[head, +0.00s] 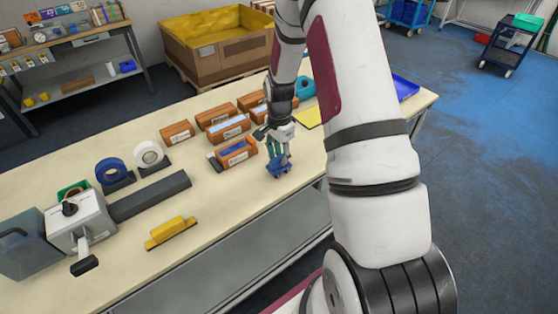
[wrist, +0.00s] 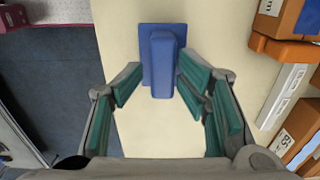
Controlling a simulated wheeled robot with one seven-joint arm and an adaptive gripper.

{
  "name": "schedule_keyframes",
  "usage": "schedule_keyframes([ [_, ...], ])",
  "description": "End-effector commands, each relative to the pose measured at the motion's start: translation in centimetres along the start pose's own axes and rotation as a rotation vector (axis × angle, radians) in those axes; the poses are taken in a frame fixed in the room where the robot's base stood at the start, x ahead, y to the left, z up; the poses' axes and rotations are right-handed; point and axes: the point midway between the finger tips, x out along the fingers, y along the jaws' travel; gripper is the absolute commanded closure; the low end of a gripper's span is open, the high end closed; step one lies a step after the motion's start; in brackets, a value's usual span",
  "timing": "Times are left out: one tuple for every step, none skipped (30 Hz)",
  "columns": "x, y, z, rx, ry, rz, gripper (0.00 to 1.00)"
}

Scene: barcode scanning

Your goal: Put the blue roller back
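The blue piece that I take for the blue roller (head: 278,171) stands on the table near its front edge, below my gripper (head: 279,153) in the head view. In the wrist view the blue roller (wrist: 161,62) shows as a raised block on a flat blue base. My gripper (wrist: 160,82) is open, with one green-padded finger on each side of the block. The roller's lower side is hidden.
An orange box (head: 236,153) with something blue in it stands just left of my gripper. More orange boxes (head: 222,115) stand behind. Tape rolls (head: 149,155), a dark bar (head: 150,196) and a yellow tool (head: 170,233) lie to the left. The table's front edge is close.

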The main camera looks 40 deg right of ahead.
Motion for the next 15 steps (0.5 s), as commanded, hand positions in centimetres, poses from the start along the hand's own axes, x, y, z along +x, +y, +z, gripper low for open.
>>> schedule_keyframes([
  [-0.9, -0.3, 0.0, -0.002, 0.002, -0.004, 0.60],
  [-1.6, -0.4, 0.0, -0.002, 0.003, -0.005, 0.60],
  [-2.4, -0.4, 0.0, -0.002, 0.003, -0.006, 0.60],
  [-2.9, -0.3, 0.0, -0.001, 0.002, -0.005, 0.60],
  [-3.5, -0.4, 0.0, 0.000, 0.003, -0.006, 0.60],
  [-4.3, -0.4, 0.0, -0.001, 0.003, -0.005, 0.60],
  [-4.9, -0.4, -0.1, -0.001, 0.003, -0.006, 0.60],
  [-5.4, -0.3, 0.0, -0.002, 0.003, -0.006, 0.60],
  [-6.2, -0.4, 0.0, -0.002, 0.003, -0.007, 0.60],
  [-6.7, -0.4, 0.0, -0.001, 0.003, -0.006, 0.60],
  [-7.2, -0.3, 0.0, -0.001, 0.002, -0.006, 0.60],
  [-7.7, -0.3, 0.0, 0.000, 0.002, -0.006, 0.60],
  [-8.1, -0.3, 0.0, -0.001, 0.002, -0.006, 0.60],
  [-8.5, -0.3, 0.0, -0.001, 0.002, -0.005, 0.60],
  [-8.9, -0.3, 0.0, -0.001, 0.002, -0.005, 0.60],
])
